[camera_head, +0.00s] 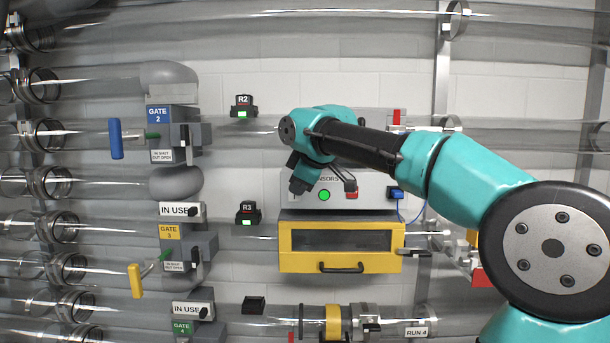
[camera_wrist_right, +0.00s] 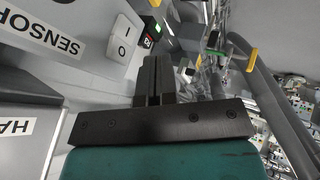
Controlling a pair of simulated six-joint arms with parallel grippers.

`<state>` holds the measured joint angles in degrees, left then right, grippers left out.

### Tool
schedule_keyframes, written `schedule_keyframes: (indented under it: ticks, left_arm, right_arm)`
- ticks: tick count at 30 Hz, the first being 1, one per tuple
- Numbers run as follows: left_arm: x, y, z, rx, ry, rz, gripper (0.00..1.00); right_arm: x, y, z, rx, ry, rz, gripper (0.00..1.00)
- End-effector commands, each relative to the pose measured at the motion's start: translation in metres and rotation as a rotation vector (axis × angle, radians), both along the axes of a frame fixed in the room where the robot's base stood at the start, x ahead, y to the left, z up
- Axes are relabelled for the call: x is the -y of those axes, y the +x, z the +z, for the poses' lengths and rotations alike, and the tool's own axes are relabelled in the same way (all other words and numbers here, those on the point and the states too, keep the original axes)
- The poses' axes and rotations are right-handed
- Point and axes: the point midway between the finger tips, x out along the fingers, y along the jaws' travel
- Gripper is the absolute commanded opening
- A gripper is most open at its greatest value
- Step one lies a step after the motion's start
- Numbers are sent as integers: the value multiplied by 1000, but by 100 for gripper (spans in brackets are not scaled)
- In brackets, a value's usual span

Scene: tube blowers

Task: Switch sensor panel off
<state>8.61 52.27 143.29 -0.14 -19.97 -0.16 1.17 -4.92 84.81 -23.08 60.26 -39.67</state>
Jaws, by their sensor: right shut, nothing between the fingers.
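The sensor panel (camera_head: 373,181) is a pale box at centre in the head view, its label partly hidden by my right arm. A green light (camera_head: 324,195) glows on its front. In the right wrist view the panel face (camera_wrist_right: 90,45) carries a SENSOR label (camera_wrist_right: 55,33), cut by the frame edge. A white rocker switch (camera_wrist_right: 125,40) marked I and O is beside it. My right gripper (camera_head: 298,187) is shut and empty in front of the panel's left part; its fingers (camera_wrist_right: 155,65) appear close to the rocker. I cannot tell whether they touch it. My left gripper is not in view.
A yellow drawer box (camera_head: 341,267) with a dark handle is below the panel. Gate 2 (camera_head: 173,133) and Gate 3 (camera_head: 182,249) units stand to the left. Clear horizontal tubes (camera_head: 90,135) cross the wall. Small R2 (camera_head: 243,105) and R3 (camera_head: 248,213) boxes show green lights.

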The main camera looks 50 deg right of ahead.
Motion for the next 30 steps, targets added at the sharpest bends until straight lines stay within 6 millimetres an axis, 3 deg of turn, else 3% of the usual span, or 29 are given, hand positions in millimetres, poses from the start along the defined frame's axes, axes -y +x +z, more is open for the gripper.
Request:
schedule_keyframes:
  ticks: [4,15,30]
  left_arm:
    - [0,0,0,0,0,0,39]
    - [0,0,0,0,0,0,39]
    - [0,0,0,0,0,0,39]
  right_arm:
    - [2,12,-16,-3,1,-1,0]
    - [28,35,-9,-1,0,-1,0]
    - [34,36,-8,-2,3,-6,0]
